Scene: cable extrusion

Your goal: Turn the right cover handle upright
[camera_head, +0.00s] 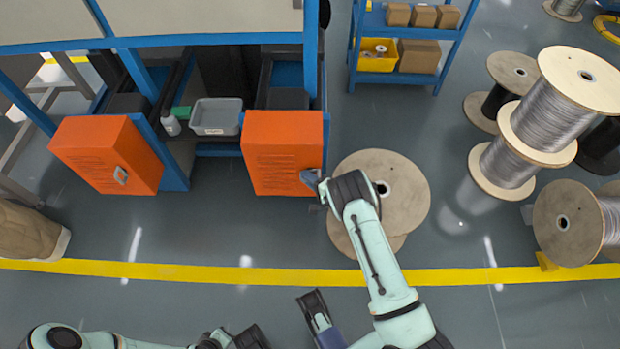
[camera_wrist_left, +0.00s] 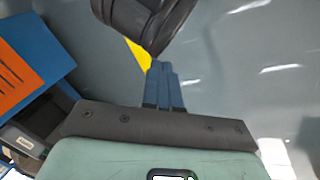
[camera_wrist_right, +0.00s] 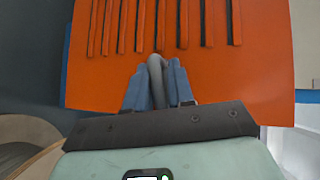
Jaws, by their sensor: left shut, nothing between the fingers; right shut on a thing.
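The right orange cover (camera_head: 283,150) hangs at the front of the machine and fills much of the right wrist view (camera_wrist_right: 160,85). My right gripper (camera_head: 309,178) is at its lower right part. In the right wrist view my right gripper's blue fingers (camera_wrist_right: 157,78) are closed around a grey handle (camera_wrist_right: 156,66) in front of the slotted cover. The fingers hide part of the handle, so its exact angle on the cover cannot be told. My left gripper's fingers (camera_wrist_left: 163,84) are together and empty, away from the cover.
A left orange cover (camera_head: 105,155) has its own grey handle (camera_head: 120,175). A grey bin (camera_head: 216,117) and a white bottle (camera_head: 171,125) sit between the covers. A wooden spool (camera_head: 400,205) stands close to the right of my right gripper.

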